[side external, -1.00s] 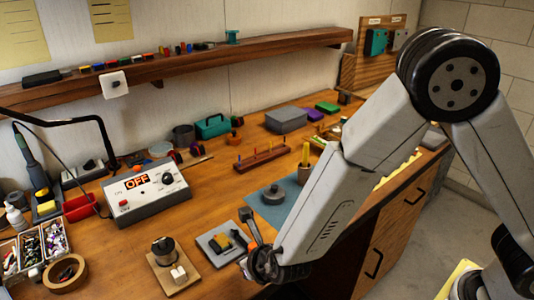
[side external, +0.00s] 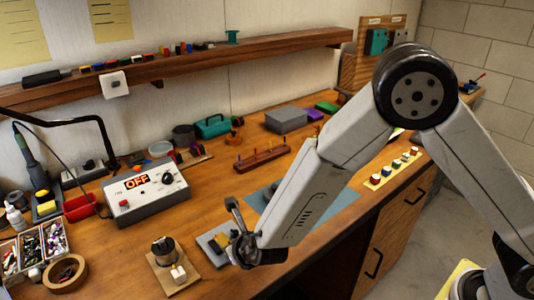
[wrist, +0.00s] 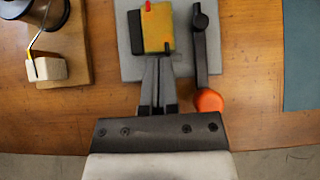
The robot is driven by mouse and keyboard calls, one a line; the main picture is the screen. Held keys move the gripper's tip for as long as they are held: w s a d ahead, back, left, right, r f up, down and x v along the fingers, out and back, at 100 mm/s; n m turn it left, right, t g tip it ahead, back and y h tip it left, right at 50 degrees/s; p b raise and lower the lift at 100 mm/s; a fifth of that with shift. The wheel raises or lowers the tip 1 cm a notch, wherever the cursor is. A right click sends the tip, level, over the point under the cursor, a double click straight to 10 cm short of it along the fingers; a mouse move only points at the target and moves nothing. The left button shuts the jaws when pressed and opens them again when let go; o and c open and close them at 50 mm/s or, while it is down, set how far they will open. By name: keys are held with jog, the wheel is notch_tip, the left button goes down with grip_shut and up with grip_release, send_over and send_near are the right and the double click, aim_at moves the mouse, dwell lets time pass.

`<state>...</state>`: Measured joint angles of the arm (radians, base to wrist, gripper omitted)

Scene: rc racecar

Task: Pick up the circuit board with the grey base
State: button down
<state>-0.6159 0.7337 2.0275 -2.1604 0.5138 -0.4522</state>
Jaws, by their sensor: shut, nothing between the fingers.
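The circuit board with the grey base (side external: 205,243) lies flat on the bench, partly hidden by my gripper in the side view. It carries a yellow block and a black part. In the wrist view the grey base (wrist: 130,68) is at top centre, with the yellow block (wrist: 158,35) upright in the picture. My gripper (wrist: 158,62) is shut and empty, its fingertips overlapping the base's near part just below the yellow block. In the side view my gripper (side external: 243,254) is at the board's right side. I cannot tell whether it touches the board.
A brown-based board (side external: 180,286) with a dark cylinder and a pale block sits to the left. A dark bar with an orange end (wrist: 207,98) lies right of my fingers in the wrist view. A blue mat (side external: 342,200) is at right. The power unit (side external: 152,212) stands behind.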

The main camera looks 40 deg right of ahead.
aim_at(222, 240)
jog(key=shift+w, duration=1.8)
jog(key=shift+s, duration=0.75)
jog(key=s, duration=0.3)
jog(key=shift+r, duration=0.2)
jog(key=v, duration=0.7)
jog(key=shift+v, duration=1.2)
jog(key=shift+d, duration=0.1)
